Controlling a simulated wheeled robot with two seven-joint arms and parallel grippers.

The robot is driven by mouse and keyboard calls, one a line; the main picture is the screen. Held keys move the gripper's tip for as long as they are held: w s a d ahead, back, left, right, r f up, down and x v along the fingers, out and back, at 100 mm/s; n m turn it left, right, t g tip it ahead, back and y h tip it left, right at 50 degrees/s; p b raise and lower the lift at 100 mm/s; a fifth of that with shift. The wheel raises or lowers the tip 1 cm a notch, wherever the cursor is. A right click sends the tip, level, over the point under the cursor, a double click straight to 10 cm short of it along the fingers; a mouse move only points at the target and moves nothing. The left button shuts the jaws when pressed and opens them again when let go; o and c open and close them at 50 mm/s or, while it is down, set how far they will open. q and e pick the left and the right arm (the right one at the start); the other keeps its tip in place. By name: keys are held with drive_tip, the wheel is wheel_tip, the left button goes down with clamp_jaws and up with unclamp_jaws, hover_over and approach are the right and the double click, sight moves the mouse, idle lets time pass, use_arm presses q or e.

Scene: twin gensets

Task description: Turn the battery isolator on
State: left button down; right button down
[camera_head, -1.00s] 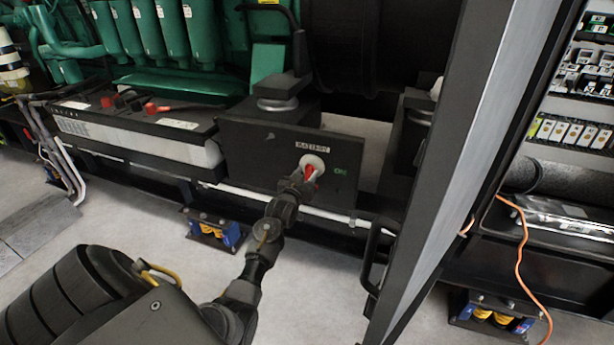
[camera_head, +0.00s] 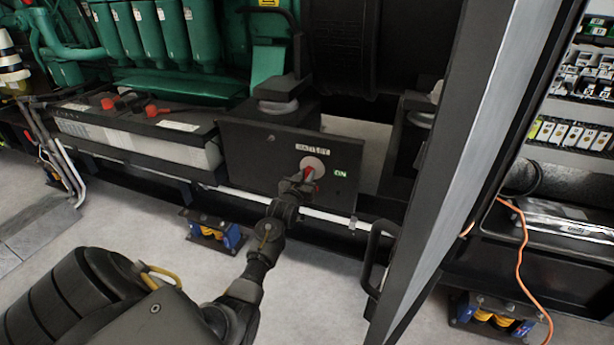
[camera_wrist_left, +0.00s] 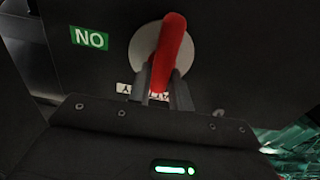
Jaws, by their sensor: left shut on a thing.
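The battery isolator is a red handle (camera_head: 310,172) on a pale round plate (camera_head: 318,162), set in a black panel (camera_head: 250,150). A label, partly readable as battery, sits above it and a green ON mark (camera_head: 341,173) to its right. My left gripper (camera_head: 302,182) is at the handle and shut on it. In the left wrist view the red handle (camera_wrist_left: 169,50) stands between the two dark fingers (camera_wrist_left: 160,92), and the ON mark (camera_wrist_left: 89,38) looks upside down. The fingers hide part of the handle in the head view. My right gripper is not in view.
A battery (camera_head: 130,135) with red terminal caps stands left of the panel. A grey cabinet door edge (camera_head: 465,160) rises close to the right of the panel, with a black handle (camera_head: 372,260). An orange cable (camera_head: 522,255) hangs farther right.

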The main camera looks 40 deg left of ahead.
use_arm(q)
drive_tip(key=n+p, duration=0.2)
drive_tip(key=n, duration=0.2)
drive_tip(key=n+p, duration=0.3)
drive_tip(key=shift+a+n, duration=0.2)
drive_tip(key=shift+n, duration=0.2)
drive_tip(key=n+p, duration=0.1)
drive_tip(key=n, duration=0.2)
drive_tip(key=n+p, duration=0.2)
drive_tip(key=n, duration=0.2)
drive_tip(key=shift+s+a+f+n, duration=0.1)
drive_tip(key=shift+f+n, duration=0.1)
drive_tip(key=shift+n, duration=0.1)
drive_tip(key=shift+f+n+p, duration=0.15)
drive_tip(key=shift+n+p, duration=0.35)
drive_tip(key=shift+n, duration=0.7)
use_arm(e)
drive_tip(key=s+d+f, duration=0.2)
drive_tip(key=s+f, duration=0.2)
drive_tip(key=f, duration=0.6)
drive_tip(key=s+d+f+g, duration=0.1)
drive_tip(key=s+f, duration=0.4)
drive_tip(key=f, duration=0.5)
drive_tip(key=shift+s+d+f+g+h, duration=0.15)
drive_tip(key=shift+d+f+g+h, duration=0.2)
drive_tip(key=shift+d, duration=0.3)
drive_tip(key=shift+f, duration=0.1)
use_arm(q)
drive_tip(key=c, duration=1.3)
unclamp_jaws()
